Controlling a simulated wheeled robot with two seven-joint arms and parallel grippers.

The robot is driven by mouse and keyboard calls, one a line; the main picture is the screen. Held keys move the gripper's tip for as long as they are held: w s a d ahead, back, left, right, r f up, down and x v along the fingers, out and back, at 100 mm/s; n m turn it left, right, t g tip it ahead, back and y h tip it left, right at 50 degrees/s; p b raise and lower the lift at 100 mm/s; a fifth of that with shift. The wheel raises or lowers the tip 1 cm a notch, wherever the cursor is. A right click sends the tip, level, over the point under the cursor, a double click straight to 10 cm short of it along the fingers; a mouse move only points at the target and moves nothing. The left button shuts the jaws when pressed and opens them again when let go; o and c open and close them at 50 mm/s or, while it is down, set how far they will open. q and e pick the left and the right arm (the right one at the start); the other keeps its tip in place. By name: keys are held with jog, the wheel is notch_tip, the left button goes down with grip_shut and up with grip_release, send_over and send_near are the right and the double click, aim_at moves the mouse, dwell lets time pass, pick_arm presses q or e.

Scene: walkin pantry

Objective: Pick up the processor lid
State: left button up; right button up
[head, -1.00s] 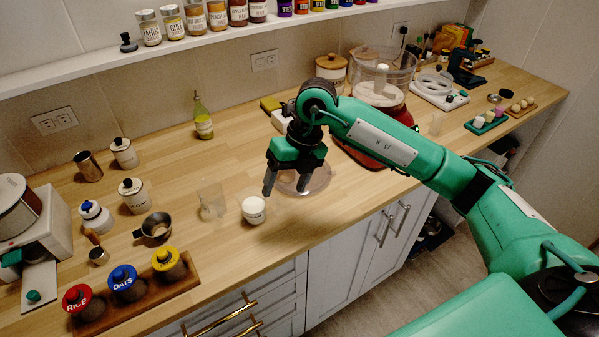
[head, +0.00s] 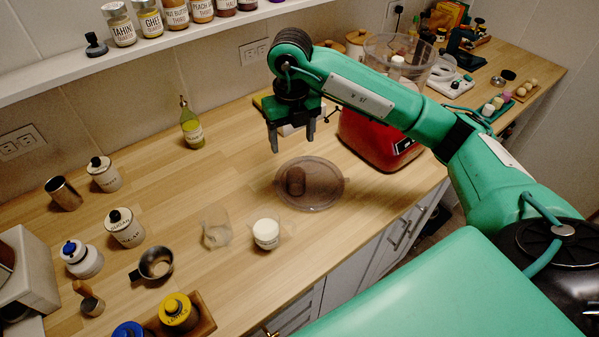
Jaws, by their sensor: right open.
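The processor lid (head: 327,184) is a round, clear, brownish disc with a dark cylindrical knob or feed tube (head: 296,181) on it. It lies flat on the wooden counter in the middle of the head view. My right gripper (head: 292,142) is open and empty, fingers pointing down. In the picture it sits just above and left of the lid, apart from it. The red food processor base (head: 378,140) stands behind and right of the lid, partly hidden by my right arm, with a clear bowl (head: 385,55) at its top. My left gripper is not in view.
A white-filled cup (head: 266,233) and a clear empty cup (head: 215,230) stand left of the lid. A green-yellow oil bottle (head: 191,125) stands near the wall. A metal cup (head: 155,263) and several canisters fill the left. The counter between bottle and lid is clear.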

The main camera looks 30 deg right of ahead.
jog(key=p, duration=0.2)
send_over(294, 178)
notch_tip(294, 178, down, 8)
jog(key=shift+s+a+f, duration=0.2)
jog(key=shift+s+f, duration=0.1)
jog(key=shift+s, duration=0.15)
notch_tip(294, 178, down, 4)
jog(key=shift+s+f+p, duration=0.15)
jog(key=shift+f+p, duration=0.05)
jog(key=shift+p, duration=0.85)
jog(key=shift+f, duration=0.2)
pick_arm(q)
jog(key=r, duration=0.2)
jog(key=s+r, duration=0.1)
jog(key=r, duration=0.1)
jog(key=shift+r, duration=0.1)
pick_arm(e)
jog(key=c, duration=1.2)
